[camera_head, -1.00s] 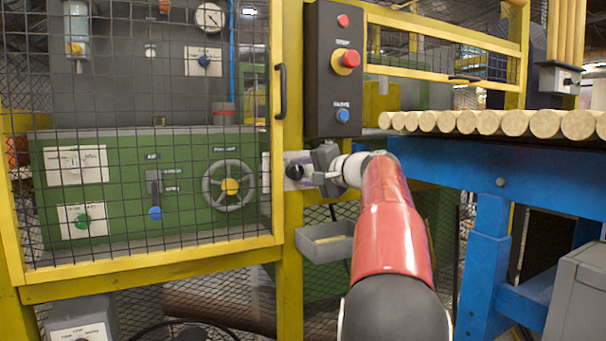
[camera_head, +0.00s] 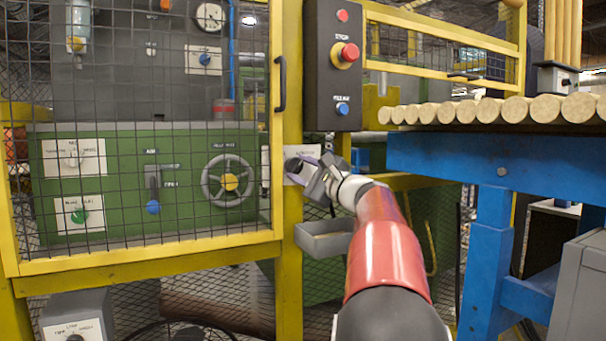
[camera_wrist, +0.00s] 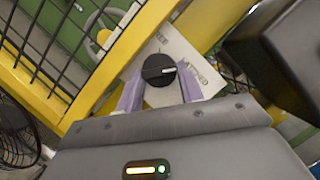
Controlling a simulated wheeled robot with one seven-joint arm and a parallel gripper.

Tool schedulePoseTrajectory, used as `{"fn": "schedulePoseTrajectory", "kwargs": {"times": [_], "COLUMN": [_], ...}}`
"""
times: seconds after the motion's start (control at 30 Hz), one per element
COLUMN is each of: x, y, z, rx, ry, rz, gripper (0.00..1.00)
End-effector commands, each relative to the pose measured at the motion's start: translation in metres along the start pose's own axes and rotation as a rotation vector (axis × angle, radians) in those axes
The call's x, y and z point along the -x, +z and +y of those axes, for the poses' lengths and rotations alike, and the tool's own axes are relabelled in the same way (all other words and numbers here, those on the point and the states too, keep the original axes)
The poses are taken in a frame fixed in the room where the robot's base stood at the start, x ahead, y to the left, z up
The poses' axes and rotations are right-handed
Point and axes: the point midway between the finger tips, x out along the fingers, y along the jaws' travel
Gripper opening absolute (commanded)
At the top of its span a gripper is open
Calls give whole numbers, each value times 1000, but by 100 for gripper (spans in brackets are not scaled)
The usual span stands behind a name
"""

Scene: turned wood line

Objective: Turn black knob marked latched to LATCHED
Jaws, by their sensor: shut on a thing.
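The black knob (camera_wrist: 159,70) sits on a pale label plate (camera_wrist: 185,52) on the yellow post, and a white line crosses its face. In the head view the knob (camera_head: 292,165) is partly covered by my gripper (camera_head: 305,166). My gripper is tilted there.
A yellow-framed mesh door (camera_head: 150,252) with a black handle (camera_head: 280,88) stands left of the post. A dark button box (camera_head: 325,65) is above my gripper, and a grey tray (camera_head: 322,240) is just below. A blue table (camera_head: 480,160) with wooden rods stands to the right.

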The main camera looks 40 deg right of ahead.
Motion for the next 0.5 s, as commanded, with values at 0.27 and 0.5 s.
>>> {"fn": "schedulePoseTrajectory", "kwargs": {"times": [0.27, 0.5], "x": [0, 0], "y": [-1, -1], "z": [3, 3], "rx": [-130, -175], "ry": [-51, -71], "rz": [1, 2], "gripper": [14, 14]}}
